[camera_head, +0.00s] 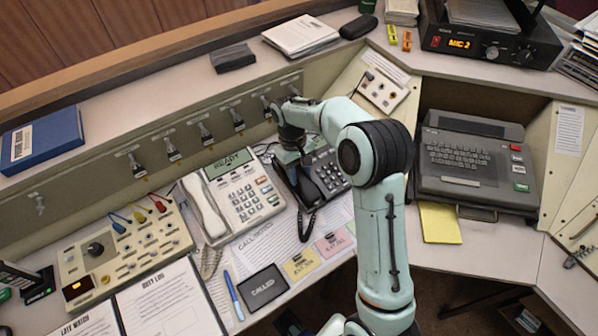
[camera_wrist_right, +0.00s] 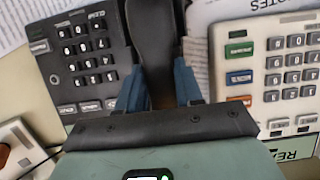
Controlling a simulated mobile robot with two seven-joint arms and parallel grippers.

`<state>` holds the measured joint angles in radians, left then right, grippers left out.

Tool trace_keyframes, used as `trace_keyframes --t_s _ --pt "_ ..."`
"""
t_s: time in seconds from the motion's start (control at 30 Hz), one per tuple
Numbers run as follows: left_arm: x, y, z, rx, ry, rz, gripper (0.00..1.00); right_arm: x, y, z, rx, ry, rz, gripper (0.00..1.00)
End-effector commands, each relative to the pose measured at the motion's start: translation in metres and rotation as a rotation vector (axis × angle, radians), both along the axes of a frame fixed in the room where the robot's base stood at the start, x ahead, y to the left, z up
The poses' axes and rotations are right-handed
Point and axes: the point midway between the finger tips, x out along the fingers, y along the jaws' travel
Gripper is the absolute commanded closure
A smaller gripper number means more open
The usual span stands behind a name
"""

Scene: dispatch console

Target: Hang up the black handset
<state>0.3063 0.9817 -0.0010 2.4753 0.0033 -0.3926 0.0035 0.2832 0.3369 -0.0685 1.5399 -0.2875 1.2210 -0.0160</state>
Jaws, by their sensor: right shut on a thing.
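The black desk phone (camera_head: 326,172) sits on the console right of the white phone, its keypad facing up. The black handset (camera_head: 305,190) lies along the left side of this phone, its coiled cord hanging at the near end. My right gripper (camera_head: 291,160) reaches down over it from above. In the right wrist view the blue fingertips (camera_wrist_right: 158,88) are shut on the handset (camera_wrist_right: 152,35), one on each side, with the black phone's keypad (camera_wrist_right: 85,50) to the left. I cannot tell whether the handset touches its cradle. My left gripper is not in view.
The white phone (camera_head: 245,195) with its own handset stands close on the left. Call notes (camera_head: 270,247), sticky notes and a dark "CALLED" pad (camera_head: 263,288) lie in front. A keyboard terminal (camera_head: 470,165) stands right of my arm.

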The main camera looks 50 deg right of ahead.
Motion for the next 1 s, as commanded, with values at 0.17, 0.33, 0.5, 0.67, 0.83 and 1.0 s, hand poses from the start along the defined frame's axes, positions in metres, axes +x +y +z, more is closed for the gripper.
trace_keyframes --t_s 0.17,0.33,0.5,0.67,0.83,1.0 --pt "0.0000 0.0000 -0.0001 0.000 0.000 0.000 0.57 0.0003 -0.0001 -0.0019 0.000 0.000 0.000 1.00" --pt "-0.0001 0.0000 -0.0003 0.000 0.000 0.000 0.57 0.0006 -0.0001 -0.0046 0.000 0.001 0.000 1.00" --pt "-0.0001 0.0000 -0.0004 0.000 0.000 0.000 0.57 0.0010 -0.0003 -0.0061 0.000 0.000 0.000 0.51" --pt "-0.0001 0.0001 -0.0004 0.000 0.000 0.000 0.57 0.0006 -0.0022 -0.0058 -0.004 0.000 -0.001 0.34" --pt "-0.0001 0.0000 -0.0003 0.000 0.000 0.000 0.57 0.0001 -0.0046 -0.0055 -0.009 0.000 -0.004 0.34" --pt "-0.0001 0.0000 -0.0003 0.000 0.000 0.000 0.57 -0.0002 -0.0060 -0.0052 -0.011 -0.001 -0.007 0.34"
